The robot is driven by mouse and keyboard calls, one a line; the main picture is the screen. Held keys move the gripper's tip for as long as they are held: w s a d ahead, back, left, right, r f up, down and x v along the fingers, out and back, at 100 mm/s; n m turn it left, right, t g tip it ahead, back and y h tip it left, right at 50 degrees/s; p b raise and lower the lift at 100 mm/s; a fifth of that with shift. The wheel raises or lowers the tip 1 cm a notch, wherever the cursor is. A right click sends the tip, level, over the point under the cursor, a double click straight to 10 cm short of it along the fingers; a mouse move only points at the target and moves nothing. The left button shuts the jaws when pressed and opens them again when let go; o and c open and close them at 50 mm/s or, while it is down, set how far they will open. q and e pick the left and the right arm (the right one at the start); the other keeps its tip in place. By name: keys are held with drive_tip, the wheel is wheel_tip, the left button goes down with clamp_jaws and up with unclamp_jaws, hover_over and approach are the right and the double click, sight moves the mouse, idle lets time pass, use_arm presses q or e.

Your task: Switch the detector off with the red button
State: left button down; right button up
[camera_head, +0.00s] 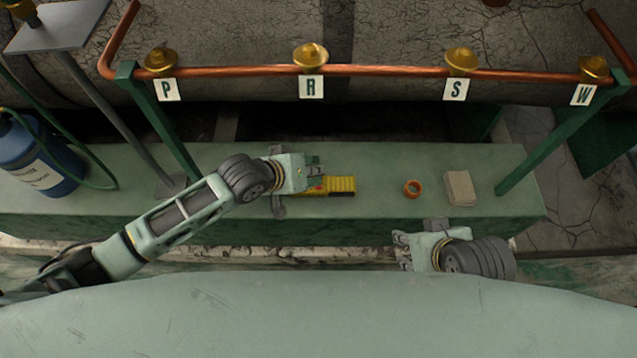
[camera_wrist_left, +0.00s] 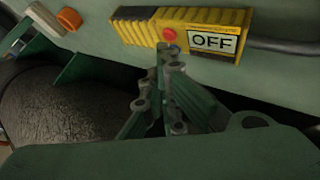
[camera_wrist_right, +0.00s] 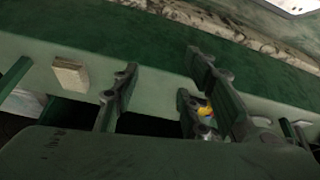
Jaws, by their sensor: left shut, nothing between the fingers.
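The yellow detector (camera_head: 342,185) lies on the green bench, partly covered by my left gripper in the head view. In the left wrist view the detector (camera_wrist_left: 195,17) shows its ribbed yellow body, a red button (camera_wrist_left: 169,34) and a display (camera_wrist_left: 213,40) reading OFF. My left gripper (camera_head: 320,172) is shut and empty over the detector. In its wrist view the fingertips (camera_wrist_left: 166,52) appear just below the red button; I cannot tell whether they touch it. My right gripper (camera_head: 402,248) is open and empty in front of the bench; its spread fingers (camera_wrist_right: 160,75) show in its wrist view.
A copper ring (camera_head: 412,188) and a beige block (camera_head: 459,188) lie on the bench right of the detector. A copper pipe (camera_head: 390,71) with brass valves and tags P, R, S, W runs behind on green posts. A blue cylinder (camera_head: 40,160) stands at left.

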drive_tip(key=shift+s+d+f, duration=0.1)
drive_tip(key=shift+s+d, duration=0.05)
drive_tip(key=shift+s, duration=0.3)
use_arm(q)
wheel_tip(320, 180, up, 2)
drive_tip(key=p, duration=0.2)
drive_tip(key=shift+r+p, duration=0.1)
drive_tip(key=shift+p, duration=0.25)
drive_tip(key=shift+r+p, duration=0.25)
drive_tip(key=shift+p, duration=0.2)
drive_tip(key=shift+r+p, duration=0.4)
drive_tip(key=shift+p, duration=0.05)
drive_tip(key=shift+r+p, duration=0.4)
drive_tip(key=shift+p, duration=0.1)
drive_tip(key=shift+r+p, duration=0.85)
drive_tip(key=shift+p, duration=0.25)
use_arm(e)
wheel_tip(320, 180, down, 17)
drive_tip(key=s+g, duration=0.2)
